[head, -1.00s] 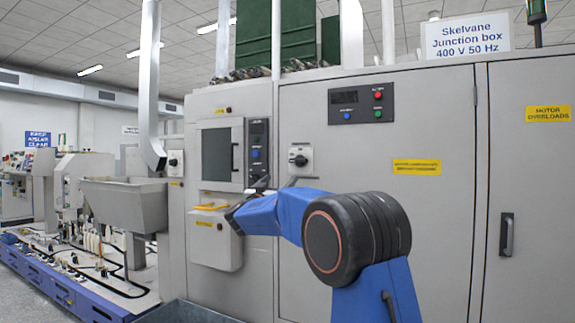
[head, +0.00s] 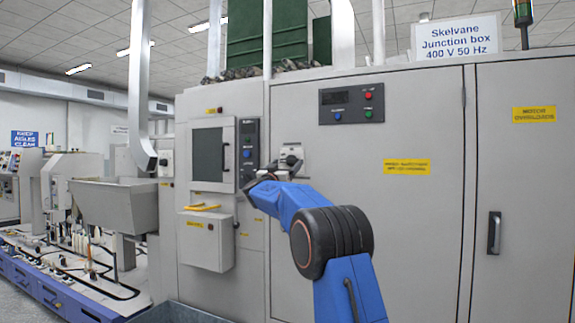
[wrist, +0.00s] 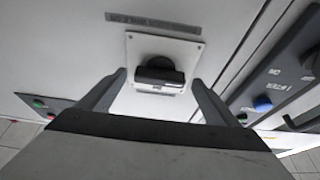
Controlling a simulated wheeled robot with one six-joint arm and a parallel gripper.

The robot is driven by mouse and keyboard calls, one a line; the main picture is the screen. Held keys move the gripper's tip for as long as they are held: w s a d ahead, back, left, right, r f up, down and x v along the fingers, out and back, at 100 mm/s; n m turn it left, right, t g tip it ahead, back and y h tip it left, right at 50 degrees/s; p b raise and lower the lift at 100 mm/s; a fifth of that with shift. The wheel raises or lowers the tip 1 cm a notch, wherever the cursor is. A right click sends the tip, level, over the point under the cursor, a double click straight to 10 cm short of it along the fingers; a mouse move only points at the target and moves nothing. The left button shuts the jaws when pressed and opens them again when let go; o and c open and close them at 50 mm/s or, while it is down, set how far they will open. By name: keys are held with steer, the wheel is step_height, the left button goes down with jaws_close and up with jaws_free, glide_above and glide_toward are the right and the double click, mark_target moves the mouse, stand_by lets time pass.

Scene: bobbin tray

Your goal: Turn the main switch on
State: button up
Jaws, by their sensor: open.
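The main switch is a black rotary knob (wrist: 159,72) on a pale square plate (wrist: 190,48), fixed to the grey cabinet front. In the wrist view the knob's grip bar lies roughly level across the picture. In the head view the switch plate (head: 300,152) is partly hidden behind my gripper (head: 272,169). My gripper (wrist: 158,80) is open, with one finger on each side of the knob in the wrist view. A gap shows between each finger and the knob. How far the fingertips are from the plate is hard to tell.
A dark button panel (head: 247,150) is left of the switch; another panel (head: 351,104) is up and to the right. A yellow label (head: 407,166) and a door handle (head: 494,232) are farther right. A grey box (head: 207,243) juts out at lower left.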

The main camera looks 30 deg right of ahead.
steer(key=shift+w+d+r, duration=0.3)
steer(key=shift+w+d, duration=0.05)
steer(key=shift+d, duration=0.2)
steer(key=shift+c, duration=0.6)
steer(key=c, duration=0.9)
steer(key=shift+c, duration=0.2)
